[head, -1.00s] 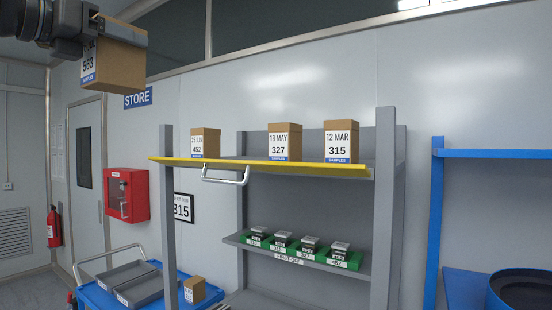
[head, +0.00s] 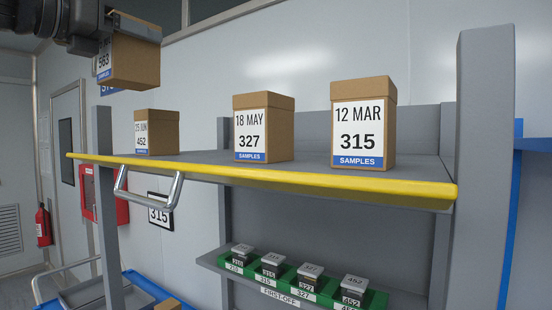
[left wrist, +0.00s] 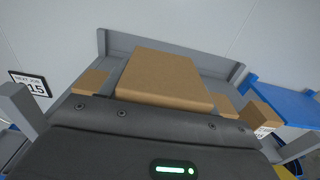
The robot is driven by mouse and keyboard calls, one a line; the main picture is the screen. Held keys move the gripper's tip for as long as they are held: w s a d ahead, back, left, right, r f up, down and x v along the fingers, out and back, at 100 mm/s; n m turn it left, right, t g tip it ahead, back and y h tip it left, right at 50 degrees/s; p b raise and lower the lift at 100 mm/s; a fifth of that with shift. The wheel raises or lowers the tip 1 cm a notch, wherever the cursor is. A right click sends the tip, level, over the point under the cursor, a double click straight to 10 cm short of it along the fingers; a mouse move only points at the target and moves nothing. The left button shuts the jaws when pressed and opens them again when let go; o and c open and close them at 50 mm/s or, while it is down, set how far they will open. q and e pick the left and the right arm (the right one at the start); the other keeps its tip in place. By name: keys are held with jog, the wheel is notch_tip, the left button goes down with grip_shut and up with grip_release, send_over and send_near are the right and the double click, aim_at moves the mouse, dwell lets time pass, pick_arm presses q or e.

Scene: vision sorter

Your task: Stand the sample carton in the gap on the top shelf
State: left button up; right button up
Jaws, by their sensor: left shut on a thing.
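The sample carton (head: 128,62), brown with a white label reading 563, hangs at the upper left of the head view. My left gripper (head: 132,26) is shut on its top. In the left wrist view the held carton (left wrist: 165,78) fills the middle. The top shelf (head: 205,160) has a yellow front edge and bears cartons 452 (head: 156,132), 327 (head: 263,127) and 315 (head: 363,123). The widest gap is between 452 and 327. In the head view the held carton appears left of and above carton 452. My right gripper is not in view.
A grey post (head: 482,160) stands at the shelf's right end, another (head: 108,210) at its left. A metal handle (head: 148,192) juts from the yellow edge. A lower shelf holds green trays (head: 325,292) with small labelled items. A red box (head: 88,190) hangs behind.

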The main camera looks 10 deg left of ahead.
pick_arm(q)
jog(key=shift+s+r, duration=0.2)
jog(key=shift+s, duration=0.2)
jog(key=shift+s+a+r, duration=0.1)
jog(key=shift+s+r, duration=0.05)
jog(key=shift+s, duration=0.4)
jog(key=shift+w, duration=0.3)
jog(key=w+d+f+p, duration=0.2)
jog(key=w+f, duration=0.2)
jog(key=w+d+f+p, duration=0.2)
jog(key=w+d+f, duration=0.1)
jog(key=w+f, duration=0.1)
jog(key=w+d+f+p, duration=0.2)
jog(key=w+f, duration=0.2)
jog(key=shift+d+f+p, duration=0.25)
jog(key=shift+d+p, duration=0.05)
jog(key=shift+a+f, duration=0.1)
jog(key=shift+f, duration=0.15)
jog(key=shift+a+f, duration=0.1)
jog(key=shift+d+f, duration=0.15)
jog(key=shift+d, duration=0.05)
jog(key=o, duration=0.8)
jog(key=shift+f+b, duration=0.1)
jog(key=shift+b, duration=0.2)
jog(key=o, duration=0.5)
jog(key=shift+a, duration=0.1)
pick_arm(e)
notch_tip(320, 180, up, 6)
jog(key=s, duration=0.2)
